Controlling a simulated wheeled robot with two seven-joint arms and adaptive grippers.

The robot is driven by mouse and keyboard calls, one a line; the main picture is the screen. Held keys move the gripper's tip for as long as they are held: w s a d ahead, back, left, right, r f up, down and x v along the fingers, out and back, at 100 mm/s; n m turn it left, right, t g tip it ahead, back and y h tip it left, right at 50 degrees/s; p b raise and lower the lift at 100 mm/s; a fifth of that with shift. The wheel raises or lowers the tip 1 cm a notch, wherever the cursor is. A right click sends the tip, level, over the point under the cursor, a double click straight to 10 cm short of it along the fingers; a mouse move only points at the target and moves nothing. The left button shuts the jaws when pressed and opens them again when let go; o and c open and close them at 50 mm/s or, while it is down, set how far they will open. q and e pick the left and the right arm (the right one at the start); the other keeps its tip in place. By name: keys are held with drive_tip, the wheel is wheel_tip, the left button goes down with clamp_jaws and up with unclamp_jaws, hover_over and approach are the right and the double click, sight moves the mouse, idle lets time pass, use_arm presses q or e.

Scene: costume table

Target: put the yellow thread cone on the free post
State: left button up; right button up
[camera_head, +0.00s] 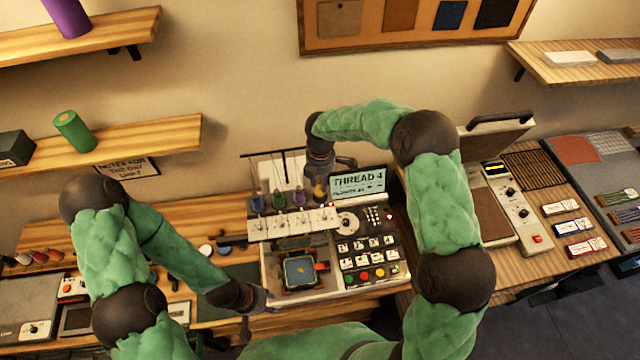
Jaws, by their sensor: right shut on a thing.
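The yellow thread cone (319,191) is small in the head view, at the right end of a row of cones on the machine. My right gripper (321,177) reaches down from above and is shut on it. The gripper hides the cone's upper part, and I cannot tell whether its base touches the post or rack. Blue (257,203), green (278,201) and purple (299,197) cones stand to its left on the white rack (285,226). The free post is not clearly visible. My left gripper (257,304) is low by the machine's front left corner; its fingers are too unclear to read.
A display (358,184) reading "THREAD 4" stands just right of the yellow cone. A button panel (370,255) and a blue hooped patch (300,270) lie in front. A heat press (480,205) stands to the right.

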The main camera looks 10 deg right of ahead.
sight(320, 179)
wheel_tip(320, 179, down, 2)
drive_tip(key=shift+f+p, duration=0.1)
drive_tip(key=shift+p, duration=0.25)
drive_tip(key=shift+f+b, duration=0.3)
drive_tip(key=o, duration=1.1)
drive_tip(key=shift+r, duration=0.15)
drive_tip(key=shift+r, duration=0.3)
wheel_tip(320, 179, up, 12)
drive_tip(key=shift+f+b, duration=0.2)
drive_tip(key=shift+b, duration=0.7)
